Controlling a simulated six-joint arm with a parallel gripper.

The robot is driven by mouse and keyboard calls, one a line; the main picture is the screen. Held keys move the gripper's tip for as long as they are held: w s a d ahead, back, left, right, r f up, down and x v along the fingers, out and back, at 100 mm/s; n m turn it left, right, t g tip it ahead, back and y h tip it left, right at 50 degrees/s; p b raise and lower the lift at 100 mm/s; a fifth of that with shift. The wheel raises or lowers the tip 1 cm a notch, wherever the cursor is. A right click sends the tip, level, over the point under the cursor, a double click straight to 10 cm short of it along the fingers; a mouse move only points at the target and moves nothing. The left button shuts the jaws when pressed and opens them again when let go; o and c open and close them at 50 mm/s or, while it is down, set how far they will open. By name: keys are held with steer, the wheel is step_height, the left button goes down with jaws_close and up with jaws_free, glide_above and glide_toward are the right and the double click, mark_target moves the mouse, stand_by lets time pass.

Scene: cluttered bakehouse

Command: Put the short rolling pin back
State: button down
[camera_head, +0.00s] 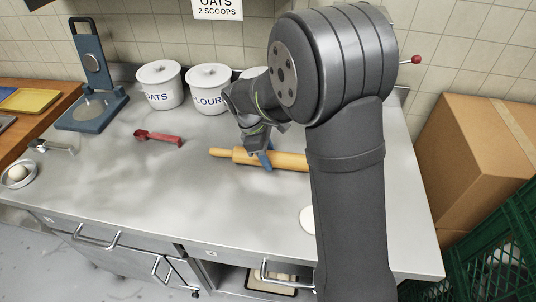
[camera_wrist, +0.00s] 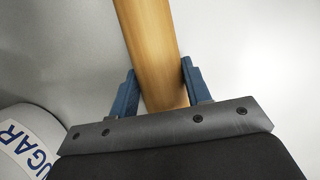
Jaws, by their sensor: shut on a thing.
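A pale wooden rolling pin (camera_head: 238,155) lies across the picture at or just above the steel worktop; I cannot tell if it touches.
Along the wall stand an OATS pot (camera_head: 160,92), a FLOUR pot (camera_head: 208,98) and a SUGAR pot (camera_wrist: 25,140).

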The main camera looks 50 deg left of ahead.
mark_target(272, 153)
steer(key=shift+f, duration=0.1)
steer(key=c, duration=0.7)
jaws_free()
steer(key=shift+c, duration=0.2)
steer(key=v, duration=1.2)
steer(key=x, duration=1.1)
steer(key=shift+w+d+f, duration=0.1)
steer(key=shift+f, duration=0.15)
steer(key=shift+r, duration=1.85)
